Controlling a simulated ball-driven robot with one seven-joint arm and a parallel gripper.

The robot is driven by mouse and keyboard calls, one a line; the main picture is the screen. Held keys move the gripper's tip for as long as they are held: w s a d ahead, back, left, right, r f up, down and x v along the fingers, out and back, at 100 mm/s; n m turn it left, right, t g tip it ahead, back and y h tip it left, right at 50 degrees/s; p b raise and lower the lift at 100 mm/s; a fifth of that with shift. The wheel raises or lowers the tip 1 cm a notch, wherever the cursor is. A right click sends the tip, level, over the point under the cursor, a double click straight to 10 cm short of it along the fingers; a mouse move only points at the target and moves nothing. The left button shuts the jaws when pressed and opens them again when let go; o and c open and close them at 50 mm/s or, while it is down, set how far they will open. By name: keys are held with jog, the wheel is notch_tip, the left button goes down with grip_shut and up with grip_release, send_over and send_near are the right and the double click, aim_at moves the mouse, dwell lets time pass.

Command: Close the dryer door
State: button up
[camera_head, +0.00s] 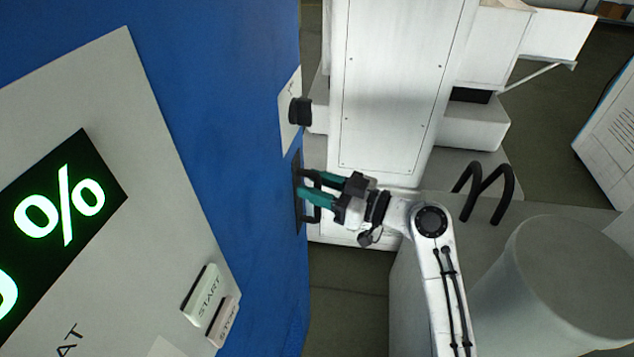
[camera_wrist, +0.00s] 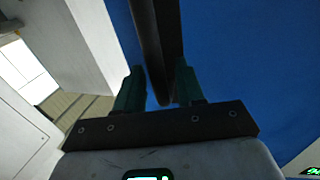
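The large blue dryer surface (camera_head: 215,110) fills the left of the head view, and blue also fills the right of the wrist view (camera_wrist: 245,60). A black handle (camera_head: 312,216) stands out from its right edge. My gripper (camera_head: 312,186), with teal fingers, reaches leftward to this handle. In the wrist view the black handle bar (camera_wrist: 153,35) runs down between the two fingers of my gripper (camera_wrist: 158,85). The fingers are apart, with blue showing between the left finger and the bar; the right finger is close to it or touching. I cannot tell how far the door stands open.
A grey panel with a green % display (camera_head: 65,200) and a START button (camera_head: 202,294) is at left. A black knob (camera_head: 300,111) sits above the handle. A white cabinet (camera_head: 395,90) stands behind my gripper. Some bare floor (camera_head: 345,290) shows below it.

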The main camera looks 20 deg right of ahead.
grip_shut()
dwell(0.3)
dwell(0.3)
